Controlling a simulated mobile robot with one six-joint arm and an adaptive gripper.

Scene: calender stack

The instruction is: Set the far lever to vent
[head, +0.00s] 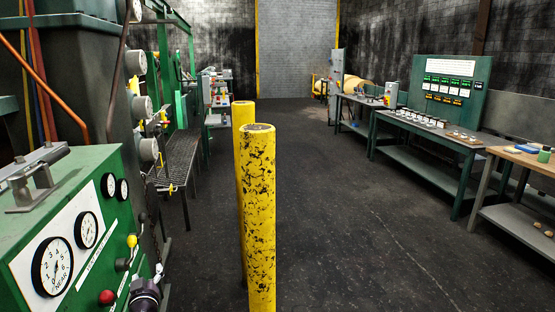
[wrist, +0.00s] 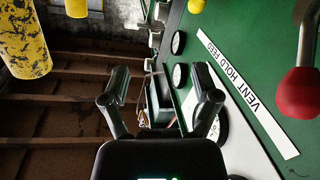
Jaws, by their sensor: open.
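A green control cabinet (head: 75,200) stands at the near left in the head view. Its sloped face carries a red-knobbed lever (head: 106,297) nearer to me and a yellow-knobbed lever (head: 131,240) farther away. In the wrist view the red knob (wrist: 297,93) is at the right edge and the yellow knob (wrist: 196,6) is cut off at the top. A white strip (wrist: 245,92) between them and the gauges reads VENT HOLD FEED. My gripper (wrist: 160,88) is open and empty, apart from both knobs. I cannot tell which position either lever is at.
A large gauge (head: 53,266) marked NEAR and smaller gauges sit on the cabinet. Two yellow posts (head: 258,210) stand right of it. Benches (head: 425,130) line the right wall. The middle floor (head: 350,220) is clear.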

